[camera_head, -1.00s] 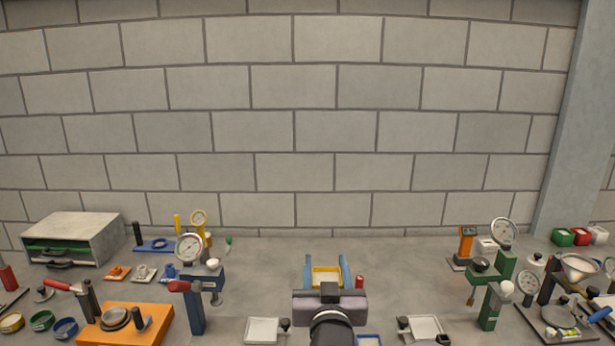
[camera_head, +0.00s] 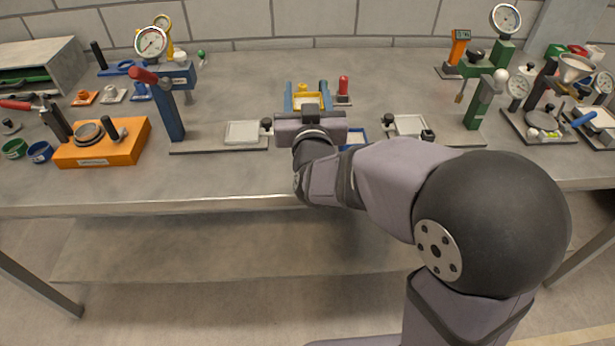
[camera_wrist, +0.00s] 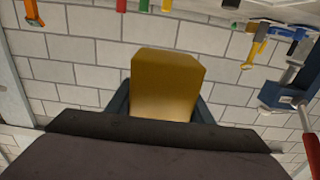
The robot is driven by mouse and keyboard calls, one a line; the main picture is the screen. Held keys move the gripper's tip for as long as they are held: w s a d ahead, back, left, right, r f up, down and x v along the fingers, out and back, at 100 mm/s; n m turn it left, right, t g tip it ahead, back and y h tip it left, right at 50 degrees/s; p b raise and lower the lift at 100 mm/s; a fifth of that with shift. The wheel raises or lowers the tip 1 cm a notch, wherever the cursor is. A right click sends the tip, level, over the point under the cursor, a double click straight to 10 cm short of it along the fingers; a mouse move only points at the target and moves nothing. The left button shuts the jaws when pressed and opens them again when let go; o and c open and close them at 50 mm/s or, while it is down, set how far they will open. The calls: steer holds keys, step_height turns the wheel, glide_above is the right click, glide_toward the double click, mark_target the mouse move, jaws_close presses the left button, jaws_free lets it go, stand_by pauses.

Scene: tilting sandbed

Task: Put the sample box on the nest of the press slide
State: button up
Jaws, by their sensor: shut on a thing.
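The yellow sample box (camera_wrist: 165,85) is in my gripper (camera_wrist: 163,105), between its two dark blue fingers in the wrist view. In the head view the sample box (camera_head: 307,101) shows as a yellow rim around a pale inside, between the blue fingertips of my gripper (camera_head: 306,97). My gripper is above the bench middle, apart from both presses. A pale square nest (camera_head: 243,133) lies on a flat slide by the blue press (camera_head: 172,105). Another pale nest (camera_head: 408,125) lies by the green press (camera_head: 475,108). My wrist partly hides the space between them.
A blue-rimmed tray (camera_head: 355,138) shows partly behind my arm. A red-topped peg (camera_head: 343,86) stands just right of my gripper. An orange block (camera_head: 102,147) is at left, with a funnel stand (camera_head: 575,75) at right. The back middle bench is clear.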

step_height(320, 180, down, 2)
steer(key=shift+f+b, duration=0.15)
steer(key=shift+b, duration=0.5)
steer(key=shift+f+b, duration=0.35)
steer(key=shift+f, duration=4.4)
steer(key=shift+f, duration=0.1)
steer(key=shift+f+b, duration=0.2)
steer(key=shift+b, duration=0.1)
steer(key=o, duration=1.3)
steer(key=shift+o, duration=0.2)
steer(key=shift+r, duration=0.1)
